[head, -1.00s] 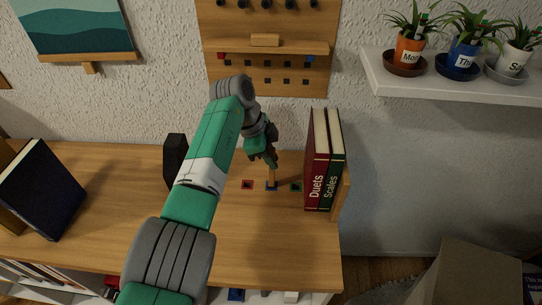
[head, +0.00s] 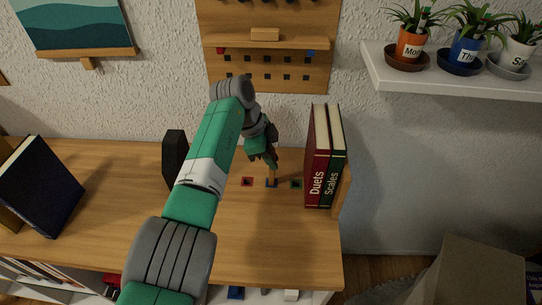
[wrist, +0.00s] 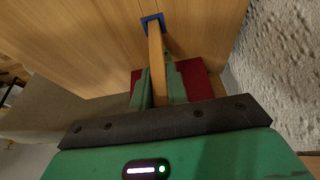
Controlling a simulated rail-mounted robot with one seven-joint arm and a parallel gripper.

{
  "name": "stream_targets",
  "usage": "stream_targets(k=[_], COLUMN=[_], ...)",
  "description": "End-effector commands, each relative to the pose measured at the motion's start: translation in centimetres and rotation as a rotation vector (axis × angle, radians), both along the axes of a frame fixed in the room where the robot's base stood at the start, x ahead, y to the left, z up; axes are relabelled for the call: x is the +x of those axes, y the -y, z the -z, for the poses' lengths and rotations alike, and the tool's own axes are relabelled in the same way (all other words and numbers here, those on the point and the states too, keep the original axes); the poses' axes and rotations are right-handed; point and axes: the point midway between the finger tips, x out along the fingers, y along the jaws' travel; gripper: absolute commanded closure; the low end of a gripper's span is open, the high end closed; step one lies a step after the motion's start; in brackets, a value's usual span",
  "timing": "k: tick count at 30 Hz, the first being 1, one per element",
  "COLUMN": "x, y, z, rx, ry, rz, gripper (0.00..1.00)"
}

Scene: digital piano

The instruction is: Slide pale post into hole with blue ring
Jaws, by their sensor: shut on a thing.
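My gripper (head: 270,164) is shut on the pale post (head: 272,176), a slim wooden stick pointing down over the desk. In the wrist view the post (wrist: 156,55) runs from between the green fingers (wrist: 158,88) to the blue ring (wrist: 152,20). The post's far end meets the opening of the square blue ring and hides part of it. I cannot tell how deep the end sits. In the head view the blue ring (head: 271,184) lies on the desk under the post, between a red ring (head: 247,182) and a green ring (head: 295,184).
Two upright books, red Duets (head: 318,170) and green Scales (head: 333,175), stand close on the right. A black block (head: 175,158) stands left behind my arm. The wooden pegboard (head: 265,75) is on the wall behind. The desk (head: 280,240) is clear in front.

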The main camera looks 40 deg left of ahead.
Motion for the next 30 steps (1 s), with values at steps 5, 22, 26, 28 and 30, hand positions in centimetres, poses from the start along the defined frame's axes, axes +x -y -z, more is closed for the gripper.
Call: stream_targets(k=[5, 22, 26, 28, 30], x=[0.01, -0.01, 0.0, 0.0, 0.0], y=[0.01, 0.01, 0.0, 0.0, 0.0], z=[0.34, 0.73, 0.72, 0.72, 0.72], rx=[0.0, 0.0, 0.0, 0.0, 0.0], ry=[0.0, 0.0, 0.0, 0.0, 0.0], rz=[0.0, 0.0, 0.0, 0.0, 0.0], gripper=[1.0, 0.78, 0.59, 0.59, 0.59])
